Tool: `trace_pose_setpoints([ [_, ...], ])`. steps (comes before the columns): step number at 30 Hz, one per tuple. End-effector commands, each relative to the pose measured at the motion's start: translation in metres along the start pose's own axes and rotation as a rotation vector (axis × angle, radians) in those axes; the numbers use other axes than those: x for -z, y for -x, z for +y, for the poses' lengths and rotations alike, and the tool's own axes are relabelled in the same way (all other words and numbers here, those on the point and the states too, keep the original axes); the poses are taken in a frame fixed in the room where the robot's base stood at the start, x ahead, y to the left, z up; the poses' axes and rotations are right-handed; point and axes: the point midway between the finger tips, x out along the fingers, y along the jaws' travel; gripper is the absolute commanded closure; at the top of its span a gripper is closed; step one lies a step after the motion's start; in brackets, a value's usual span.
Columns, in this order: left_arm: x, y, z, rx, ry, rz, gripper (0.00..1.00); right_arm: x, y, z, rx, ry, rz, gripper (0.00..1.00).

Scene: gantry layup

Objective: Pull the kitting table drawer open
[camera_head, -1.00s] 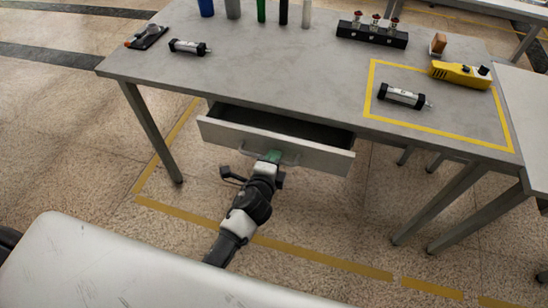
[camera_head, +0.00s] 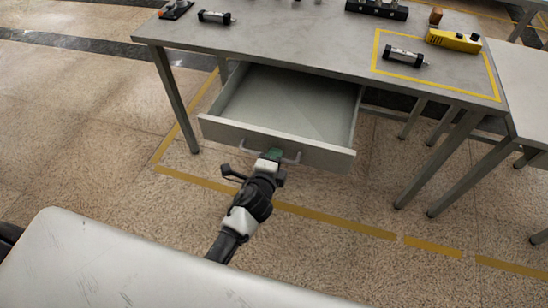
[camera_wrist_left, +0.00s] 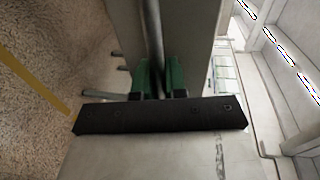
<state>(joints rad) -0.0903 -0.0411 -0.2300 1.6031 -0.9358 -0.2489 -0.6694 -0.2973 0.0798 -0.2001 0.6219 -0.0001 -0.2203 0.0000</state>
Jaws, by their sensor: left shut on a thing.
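The kitting table drawer (camera_head: 275,143) is pulled well out from under the grey table (camera_head: 290,45), and its inside looks empty. A bar handle (camera_head: 292,160) runs across its front panel. My left gripper (camera_head: 271,154) is at the middle of that handle, shut on it. In the left wrist view the green fingers of the gripper (camera_wrist_left: 159,78) sit on both sides of the handle bar (camera_wrist_left: 154,40), close to the drawer front (camera_wrist_left: 187,35). My right gripper is in neither view.
On the table top are black-and-silver cylinders (camera_head: 404,56), a yellow device (camera_head: 454,40) and a black block with fittings (camera_head: 377,9). Table legs (camera_head: 175,101) stand either side of the drawer. A pale surface (camera_head: 120,270) fills the lower left.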

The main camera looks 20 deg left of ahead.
Motion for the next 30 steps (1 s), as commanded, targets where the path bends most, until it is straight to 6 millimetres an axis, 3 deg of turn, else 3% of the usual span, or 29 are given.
trace_pose_setpoints([
  [3,0.0,0.0,0.0,0.0,0.0,0.0,1.0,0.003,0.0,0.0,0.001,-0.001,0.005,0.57],
  [4,0.0,0.0,0.0,-0.001,0.0,0.0,0.83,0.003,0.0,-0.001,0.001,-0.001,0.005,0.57],
  [8,0.0,0.0,0.0,-0.001,0.0,0.0,0.64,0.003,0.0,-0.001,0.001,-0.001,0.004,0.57],
  [16,0.0,0.001,0.001,-0.001,0.0,0.0,0.64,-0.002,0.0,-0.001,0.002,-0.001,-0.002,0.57],
  [20,0.0,0.011,0.001,-0.002,0.0,0.0,0.64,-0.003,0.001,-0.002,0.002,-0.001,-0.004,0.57],
  [30,0.0,0.078,0.002,-0.003,0.001,0.0,0.64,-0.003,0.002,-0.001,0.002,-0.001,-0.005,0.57],
])
